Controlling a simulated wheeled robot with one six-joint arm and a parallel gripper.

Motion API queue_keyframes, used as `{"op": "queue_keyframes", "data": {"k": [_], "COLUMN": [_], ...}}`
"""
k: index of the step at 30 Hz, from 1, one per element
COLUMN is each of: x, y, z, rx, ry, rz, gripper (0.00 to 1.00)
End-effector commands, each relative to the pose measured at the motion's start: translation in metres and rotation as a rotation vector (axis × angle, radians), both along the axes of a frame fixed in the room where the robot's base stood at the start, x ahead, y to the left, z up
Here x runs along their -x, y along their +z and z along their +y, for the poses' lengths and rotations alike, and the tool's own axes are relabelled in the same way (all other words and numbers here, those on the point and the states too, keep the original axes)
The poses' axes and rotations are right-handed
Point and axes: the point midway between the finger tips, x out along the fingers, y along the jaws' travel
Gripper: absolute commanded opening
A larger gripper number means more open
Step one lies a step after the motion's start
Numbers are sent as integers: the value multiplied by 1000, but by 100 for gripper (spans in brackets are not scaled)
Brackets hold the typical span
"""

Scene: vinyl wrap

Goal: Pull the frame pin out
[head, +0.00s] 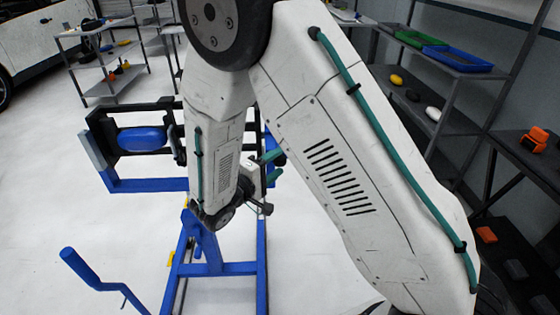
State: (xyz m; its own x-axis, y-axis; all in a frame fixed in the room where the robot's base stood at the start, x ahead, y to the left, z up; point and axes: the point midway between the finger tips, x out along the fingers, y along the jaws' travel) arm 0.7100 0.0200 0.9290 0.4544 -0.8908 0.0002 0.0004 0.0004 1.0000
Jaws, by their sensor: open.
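A blue metal frame stand (215,268) stands on the floor at lower centre. A black upper frame holding a rounded blue piece (142,139) is at its upper left. My white arm with teal hoses crosses the middle and hides much of the stand. My gripper (264,207) is at the arm's far end, small and dark, close to the right side of the stand. It is open, and I see nothing held in it. I cannot make out the frame pin; it may be hidden behind my arm or too small to tell.
A blue crank-shaped handle (92,275) rises at lower left. A grey shelf cart (115,82) stands at the back left, near a white vehicle (60,38). Shelves with blue and green trays (455,57) and small parts line the right.

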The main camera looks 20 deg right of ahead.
Motion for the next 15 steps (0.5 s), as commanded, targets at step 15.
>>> {"op": "queue_keyframes", "data": {"k": [15], "x": [-10], "y": [0], "z": [-19], "rx": [0], "ry": [0], "rz": [0], "gripper": [50]}}
